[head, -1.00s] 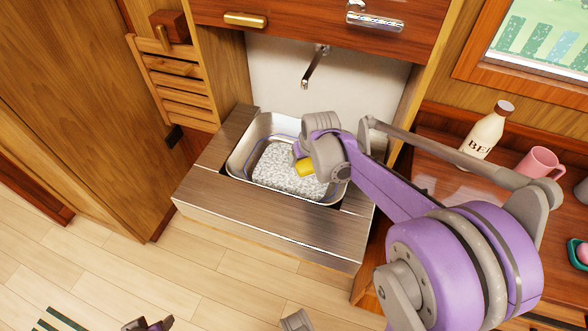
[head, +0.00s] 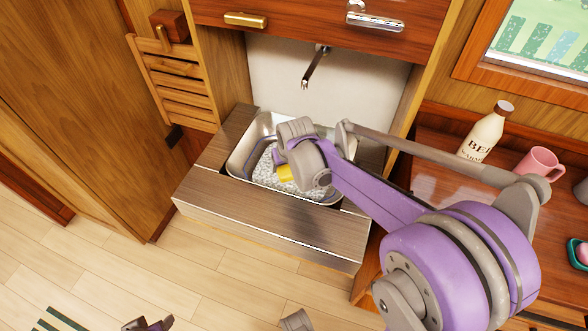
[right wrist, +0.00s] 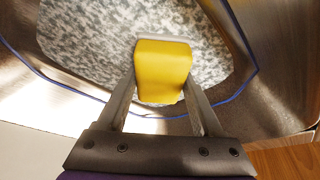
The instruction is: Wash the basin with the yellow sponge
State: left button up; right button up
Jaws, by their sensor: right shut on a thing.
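The metal basin (head: 236,158) is set in a wooden counter below the tap (head: 315,66). Its floor shows a grey-white speckled patch (head: 262,168), and a thin blue line runs around it in the right wrist view (right wrist: 240,92). My right gripper (head: 281,166) is inside the basin and shut on the yellow sponge (head: 286,173). The right wrist view shows the sponge (right wrist: 162,72) between the two fingers, over the speckled patch; I cannot tell whether it touches. My right arm hides the basin's right part. A small dark and purple part at the bottom edge seems to be my left gripper (head: 148,324); its jaws are unclear.
A drawer front with a gold handle (head: 246,19) and a chrome handle (head: 375,20) overhangs the basin. A slatted wooden rack (head: 178,85) is on the left. A bottle (head: 484,135) and a pink mug (head: 540,164) stand on the right table. The floor in front is mostly clear.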

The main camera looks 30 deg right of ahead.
jog(key=shift+s+d+f, duration=0.1)
jog(key=shift+s+d, duration=0.1)
jog(key=shift+d, duration=0.9)
jog(key=shift+s+d+r, duration=0.1)
jog(key=shift+s+d, duration=0.15)
jog(key=shift+d, duration=0.8)
jog(key=shift+s+d+f, duration=0.1)
jog(key=shift+s+d, duration=0.1)
jog(key=shift+d, duration=0.9)
jog(key=shift+w+a, duration=0.25)
jog(key=shift+a, duration=1.1)
jog(key=shift+w+a, duration=0.25)
jog(key=shift+a, duration=1.05)
jog(key=shift+w+a, duration=0.25)
jog(key=shift+a, duration=1.1)
jog(key=shift+s+d+r+p, duration=0.1)
jog(key=shift+d+r+p, duration=0.15)
jog(key=shift+d, duration=0.45)
jog(key=shift+s+d+r+p, duration=0.15)
jog(key=shift+d+p, duration=0.1)
jog(key=shift+d, duration=0.4)
jog(key=shift+s+d+r+p, duration=0.1)
jog(key=shift+d+r+p, duration=0.15)
jog(key=shift+d, duration=0.45)
notch_tip(320, 180, up, 4)
jog(key=p, duration=0.3)
notch_tip(320, 180, up, 10)
jog(key=p, duration=0.7)
